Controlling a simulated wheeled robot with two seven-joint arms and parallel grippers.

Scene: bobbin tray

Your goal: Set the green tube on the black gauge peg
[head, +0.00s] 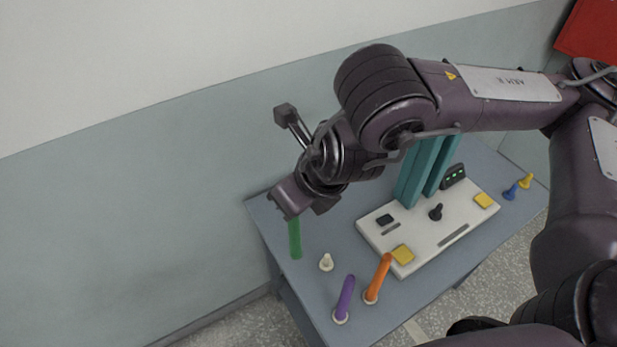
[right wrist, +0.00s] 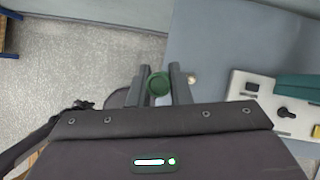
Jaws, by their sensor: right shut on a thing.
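The green tube (head: 295,239) hangs upright below my right gripper (head: 293,216) at the left side of the table in the head view. In the right wrist view the tube (right wrist: 159,84) shows end-on between the two fingers of my right gripper (right wrist: 160,86), which is shut on it. The black gauge peg (head: 436,212) stands on the white board (head: 412,266), to the right of the tube and apart from it. The peg also shows at the right of the right wrist view (right wrist: 285,112). My left gripper is not in view.
An empty cream peg (head: 326,262) stands near the tube. A purple tube (head: 345,297) and an orange tube (head: 378,278) stand at the front edge. Teal columns (head: 416,173) rise from the board. Blue (head: 510,192) and yellow (head: 526,181) pegs stand at the right.

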